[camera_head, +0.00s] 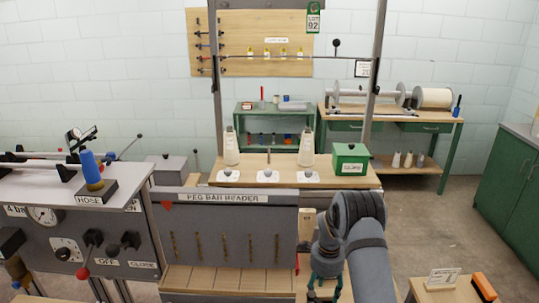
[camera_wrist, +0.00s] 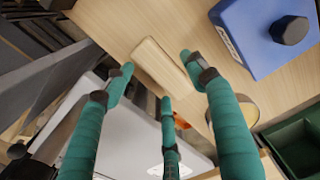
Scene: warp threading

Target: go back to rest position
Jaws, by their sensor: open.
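My gripper (camera_head: 325,288) shows at the bottom of the head view, below the dark bend of my arm and partly cut off by the frame. In the wrist view my gripper (camera_wrist: 158,84) has three teal fingers spread apart with nothing between them. A pale wooden block (camera_wrist: 165,65) lies on the light wood surface beyond the fingertips, apart from them as far as I can tell.
The wrist view shows a blue box (camera_wrist: 240,45) and a green bin (camera_wrist: 300,148).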

